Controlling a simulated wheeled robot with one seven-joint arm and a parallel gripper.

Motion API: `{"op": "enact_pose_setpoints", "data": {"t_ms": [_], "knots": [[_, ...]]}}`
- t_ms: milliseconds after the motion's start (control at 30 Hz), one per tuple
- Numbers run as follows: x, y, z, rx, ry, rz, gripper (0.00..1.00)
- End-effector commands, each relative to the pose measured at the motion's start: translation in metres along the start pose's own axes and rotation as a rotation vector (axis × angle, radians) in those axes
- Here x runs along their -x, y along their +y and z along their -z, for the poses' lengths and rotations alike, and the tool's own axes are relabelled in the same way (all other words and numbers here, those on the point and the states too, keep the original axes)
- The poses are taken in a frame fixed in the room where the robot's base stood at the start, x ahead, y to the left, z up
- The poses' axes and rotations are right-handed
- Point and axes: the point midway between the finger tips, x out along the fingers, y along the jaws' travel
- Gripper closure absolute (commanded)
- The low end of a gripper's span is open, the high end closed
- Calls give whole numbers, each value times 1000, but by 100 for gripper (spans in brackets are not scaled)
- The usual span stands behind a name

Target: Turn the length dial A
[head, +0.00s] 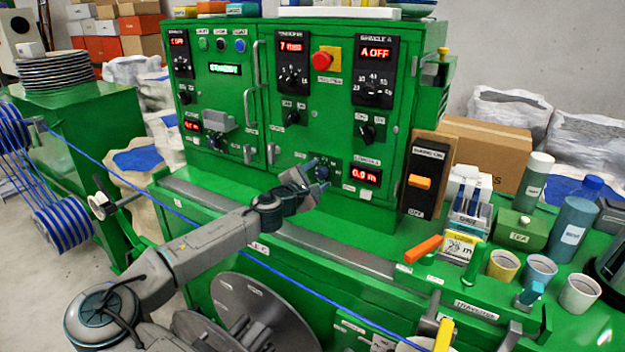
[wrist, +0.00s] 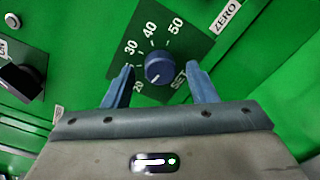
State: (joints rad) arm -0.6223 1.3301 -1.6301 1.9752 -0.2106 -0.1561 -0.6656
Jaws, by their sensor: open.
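The length dial A is a round dark blue knob (wrist: 158,66) on a dark green plate marked 20 to 50 and SET. Its white mark points to the lower left in the wrist view. In the head view the knob (head: 323,173) is partly covered by my gripper, left of a red display (head: 366,176) that seems to read 0.9 m. My gripper (wrist: 160,70) is open, with one blue finger on each side of the knob. A gap shows between each finger and the knob in the wrist view. Fingertip depth against the panel is hard to tell.
A black switch knob (wrist: 22,80) is left of the dial. The green cabinet (head: 215,105) has more dials, handles and a red emergency button (head: 322,61). Cups and an orange lever (head: 423,249) stand at the right.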

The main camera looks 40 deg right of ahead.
Motion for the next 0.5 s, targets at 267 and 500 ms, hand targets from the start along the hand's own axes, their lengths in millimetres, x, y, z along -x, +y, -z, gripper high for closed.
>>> {"op": "enact_pose_setpoints", "data": {"t_ms": [267,500], "knots": [[27,-1,2,0,2,-2,48],[71,0,2,-1,3,-2,48]]}}
